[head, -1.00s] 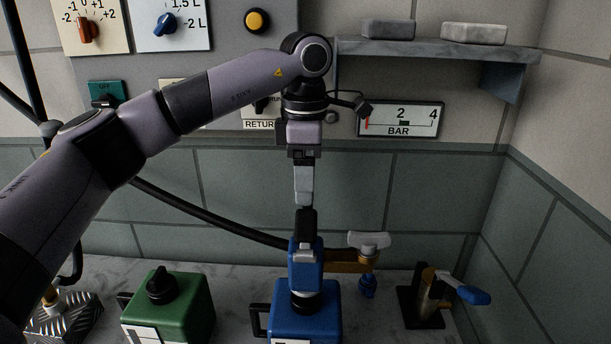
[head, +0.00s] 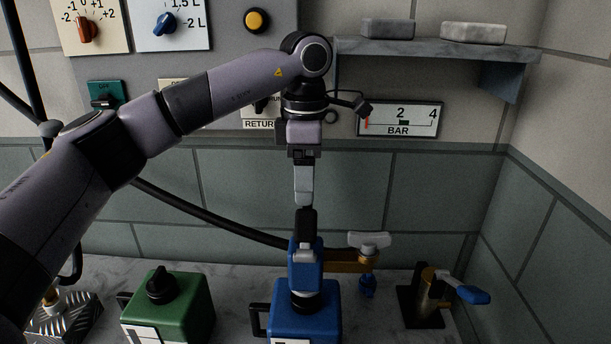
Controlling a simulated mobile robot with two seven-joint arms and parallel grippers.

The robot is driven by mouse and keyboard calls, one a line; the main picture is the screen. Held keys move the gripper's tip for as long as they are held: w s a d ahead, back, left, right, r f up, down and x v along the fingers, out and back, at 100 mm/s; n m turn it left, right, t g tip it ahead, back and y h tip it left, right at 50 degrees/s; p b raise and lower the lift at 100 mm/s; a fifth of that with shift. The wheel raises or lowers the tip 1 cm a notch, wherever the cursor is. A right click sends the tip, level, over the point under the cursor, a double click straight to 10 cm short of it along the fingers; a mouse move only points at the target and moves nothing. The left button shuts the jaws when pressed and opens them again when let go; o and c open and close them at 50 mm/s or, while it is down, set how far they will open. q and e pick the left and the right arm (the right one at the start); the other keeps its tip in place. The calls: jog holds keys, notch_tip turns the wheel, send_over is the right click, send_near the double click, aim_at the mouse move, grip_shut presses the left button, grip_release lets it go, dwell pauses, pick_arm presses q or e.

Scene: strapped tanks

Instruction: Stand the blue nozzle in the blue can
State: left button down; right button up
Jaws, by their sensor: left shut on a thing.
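The blue can (head: 306,322) stands on the counter at the bottom middle of the head view, with a dark round neck on top. The blue nozzle (head: 306,272) is upright directly over that neck, its lower end at the dark ring. I cannot tell how deep it sits in the opening. My left gripper (head: 306,245) points straight down and is shut on the nozzle's upper part. The gripper hides some of the nozzle. My right gripper is not in view.
A green can (head: 170,312) stands left of the blue can. A brass tap (head: 352,260) with a grey handle is close behind on the right. A dark stand with a blue-handled fitting (head: 432,295) is farther right. A grey shelf (head: 440,50) juts from the wall above.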

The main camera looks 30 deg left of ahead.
pick_arm(q)
jog(key=shift+f+b, duration=0.75)
jog(key=shift+f, duration=0.45)
grip_release()
jog(key=shift+f, duration=0.15)
notch_tip(320, 180, up, 7)
jog(key=shift+r, duration=0.2)
dwell(0.6)
